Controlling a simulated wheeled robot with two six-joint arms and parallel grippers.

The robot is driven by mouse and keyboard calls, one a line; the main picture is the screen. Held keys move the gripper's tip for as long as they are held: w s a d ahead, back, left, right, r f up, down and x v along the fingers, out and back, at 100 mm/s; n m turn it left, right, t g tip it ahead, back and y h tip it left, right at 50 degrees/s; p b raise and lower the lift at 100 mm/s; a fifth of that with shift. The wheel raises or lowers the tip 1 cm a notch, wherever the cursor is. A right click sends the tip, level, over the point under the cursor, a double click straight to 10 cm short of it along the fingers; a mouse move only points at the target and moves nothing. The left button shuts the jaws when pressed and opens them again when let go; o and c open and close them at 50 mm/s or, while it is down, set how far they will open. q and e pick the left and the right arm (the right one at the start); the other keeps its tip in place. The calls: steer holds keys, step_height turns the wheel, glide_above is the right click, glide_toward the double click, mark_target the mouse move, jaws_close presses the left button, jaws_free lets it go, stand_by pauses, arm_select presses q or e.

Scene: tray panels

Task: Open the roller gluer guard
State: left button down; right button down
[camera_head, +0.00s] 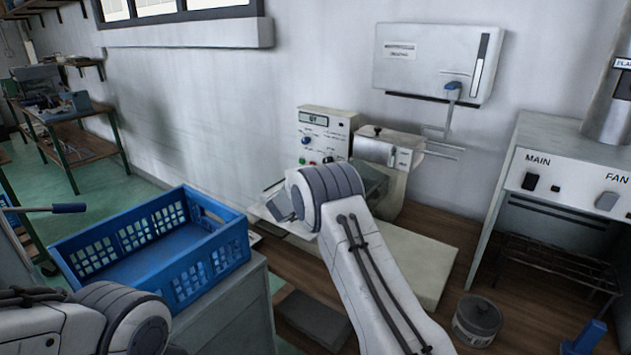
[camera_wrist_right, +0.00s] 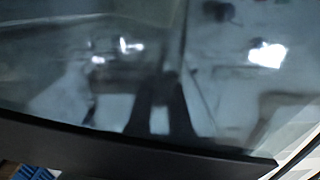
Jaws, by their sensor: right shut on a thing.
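The roller gluer (camera_head: 328,130) stands against the wall, with a control panel of knobs and a roller unit (camera_head: 385,146) beside it. My right arm reaches over its front and hides part of it. In the head view my right gripper is hidden behind my own wrist. The right wrist view is filled by a glossy see-through panel, apparently the guard (camera_wrist_right: 60,75), with a dark edge (camera_wrist_right: 130,150) along the bottom. My right gripper (camera_wrist_right: 160,120) shows there as a dark forked shape, shut on the guard; the exact contact is unclear. My left gripper is out of view.
A blue crate (camera_head: 215,262) stands on a grey cabinet at left. A MAIN/FAN bench (camera_head: 570,180) stands at right. A round tin (camera_head: 478,318) is on the floor. A white box (camera_head: 435,62) hangs on the wall above the gluer.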

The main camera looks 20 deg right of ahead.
steer(key=s+d+r+m+b, duration=0.1)
steer(key=m, duration=0.1)
steer(key=s+d+r+m+b, duration=0.1)
steer(key=s+r+m+b, duration=0.1)
steer(key=shift+m+b, duration=0.3)
steer(key=shift+m, duration=0.1)
steer(key=s+d+m+b, duration=0.7)
steer(key=s+m+b, duration=0.4)
steer(key=b, duration=0.9)
steer(key=shift+s+d+m, duration=0.3)
steer(key=shift+d+m, duration=0.05)
steer(key=shift+m, duration=1.45)
